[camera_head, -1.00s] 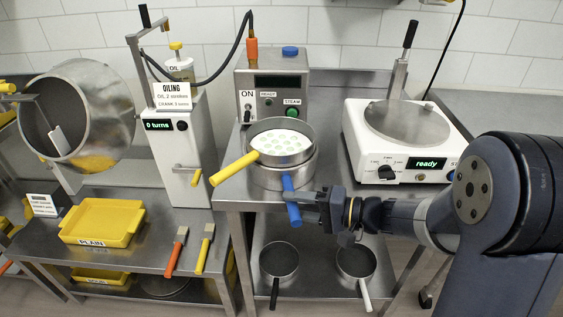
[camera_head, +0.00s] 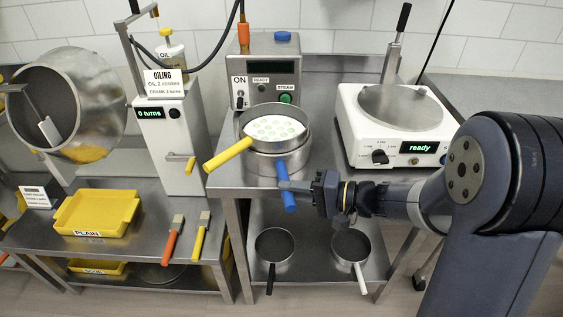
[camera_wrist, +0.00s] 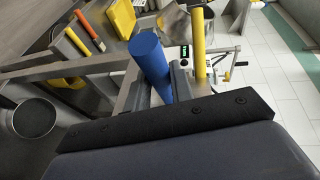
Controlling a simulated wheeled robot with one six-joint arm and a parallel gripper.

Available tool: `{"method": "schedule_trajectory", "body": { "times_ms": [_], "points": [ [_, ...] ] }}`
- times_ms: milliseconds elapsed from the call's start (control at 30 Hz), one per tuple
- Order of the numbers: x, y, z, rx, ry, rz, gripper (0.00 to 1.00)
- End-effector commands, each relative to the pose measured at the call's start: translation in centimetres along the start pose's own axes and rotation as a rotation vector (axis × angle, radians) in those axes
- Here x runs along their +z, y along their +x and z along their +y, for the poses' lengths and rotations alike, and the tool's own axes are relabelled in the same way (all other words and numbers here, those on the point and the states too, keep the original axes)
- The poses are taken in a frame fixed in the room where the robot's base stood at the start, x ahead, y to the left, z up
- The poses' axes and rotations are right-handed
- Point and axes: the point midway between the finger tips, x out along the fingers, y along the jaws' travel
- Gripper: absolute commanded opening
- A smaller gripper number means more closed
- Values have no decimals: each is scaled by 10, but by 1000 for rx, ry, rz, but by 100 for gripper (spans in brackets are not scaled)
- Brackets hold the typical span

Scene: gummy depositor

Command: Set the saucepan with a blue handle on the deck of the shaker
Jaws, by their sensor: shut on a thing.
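The blue-handled saucepan (camera_head: 262,165) stands on the steel table in front of the steam unit. A perforated pan (camera_head: 275,124) with a yellow handle (camera_head: 228,155) sits on top of it and hides its inside. My gripper (camera_head: 290,187) is shut on the blue handle (camera_head: 286,190), which points toward the front. The shaker (camera_head: 398,150) stands to the right, with a round steel deck (camera_head: 400,106) that is bare and a display reading "ready".
The steam unit (camera_head: 268,78) stands behind the pans. Two more saucepans, one black-handled (camera_head: 274,245) and one white-handled (camera_head: 351,248), are on the shelf below. The oiling machine (camera_head: 170,150) and a yellow tray (camera_head: 97,212) are at left. The shaker's upright lever (camera_head: 397,43) rises behind its deck.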

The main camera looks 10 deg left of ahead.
Motion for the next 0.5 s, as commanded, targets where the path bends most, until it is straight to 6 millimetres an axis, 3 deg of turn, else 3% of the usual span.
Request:
{"method": "schedule_trajectory", "body": {
  "times_ms": [167,500],
  "points": [
    [-2,-2,-11,-3,-5,2,0],
    [-7,-12,-69,-4,-10,2,0]
  ]
}}
